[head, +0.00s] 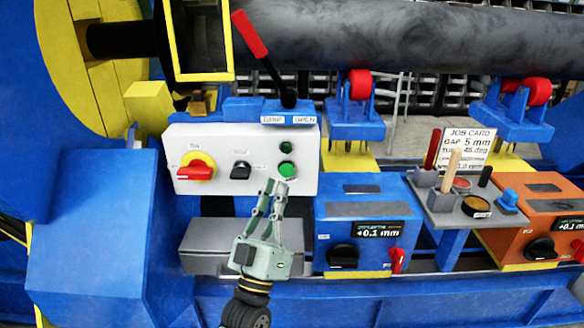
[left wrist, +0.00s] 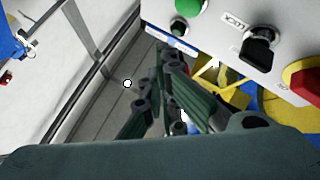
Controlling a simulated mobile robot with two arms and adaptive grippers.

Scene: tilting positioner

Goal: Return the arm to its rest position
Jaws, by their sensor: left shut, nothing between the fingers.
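My left gripper (head: 274,186) is shut and empty, pointing up in front of the white control box (head: 220,150). Its fingertips show just below the lower green button (head: 287,169) in the head view; I cannot tell whether they touch the box. In the left wrist view the closed fingers (left wrist: 165,85) show near the middle, with the green button (left wrist: 190,7) above them, apart from them in the picture. The box also carries a red rotary switch (head: 196,173) on yellow and a black knob (head: 241,170). My right gripper is not in view.
A red-handled lever (head: 250,34) stands above the box. A blue unit (head: 365,210) with a display is right of my gripper, then a small tool tray (head: 440,212) and an orange unit (head: 535,225). A grey box (head: 205,240) lies left behind my gripper. A large pipe (head: 400,35) spans the top.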

